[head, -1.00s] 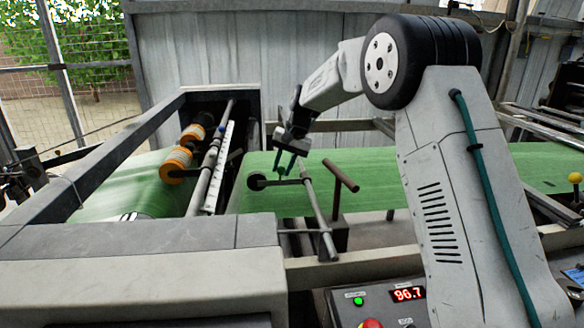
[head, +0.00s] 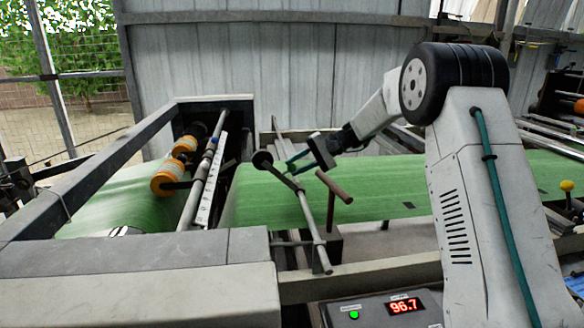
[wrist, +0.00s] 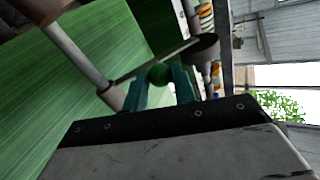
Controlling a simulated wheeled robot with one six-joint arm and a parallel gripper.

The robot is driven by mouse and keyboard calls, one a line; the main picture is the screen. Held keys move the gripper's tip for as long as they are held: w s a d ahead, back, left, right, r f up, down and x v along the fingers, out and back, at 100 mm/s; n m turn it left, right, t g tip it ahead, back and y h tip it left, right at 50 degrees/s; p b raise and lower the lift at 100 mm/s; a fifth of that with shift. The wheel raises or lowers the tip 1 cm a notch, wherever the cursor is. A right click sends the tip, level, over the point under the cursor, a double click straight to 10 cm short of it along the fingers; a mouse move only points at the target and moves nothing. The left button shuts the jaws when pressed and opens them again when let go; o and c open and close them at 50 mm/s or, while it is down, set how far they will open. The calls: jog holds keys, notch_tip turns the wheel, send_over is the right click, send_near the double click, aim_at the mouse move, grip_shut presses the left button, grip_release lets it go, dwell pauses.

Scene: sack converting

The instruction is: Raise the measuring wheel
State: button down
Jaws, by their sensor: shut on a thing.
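The measuring wheel (head: 262,159) is a dark disc on a thin arm that pivots on a grey rod (head: 310,215) across the green web (head: 260,200). In the head view it shows at the web's far edge, its arm tilted up. The wheel also shows in the wrist view (wrist: 202,48), apart from the web. My gripper (head: 290,164) reaches in from the right, its teal fingers at the wheel arm. In the wrist view the fingers are shut on a green knob (wrist: 158,75) on that arm. The knob is hard to make out in the head view.
A brown T-shaped handle (head: 334,188) stands just right of the rod. A control box with a red 96.7 display (head: 405,306) is at the front. A dark frame (head: 90,180) borders the left.

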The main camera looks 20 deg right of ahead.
jog(key=shift+d, duration=0.45)
jog(key=shift+s+d+f, duration=0.1)
jog(key=c, duration=1.1)
grip_release()
jog(key=shift+d, duration=0.1)
jog(key=shift+c, duration=0.2)
jog(key=shift+r, duration=0.2)
jog(key=v, duration=0.7)
jog(key=shift+d, duration=0.2)
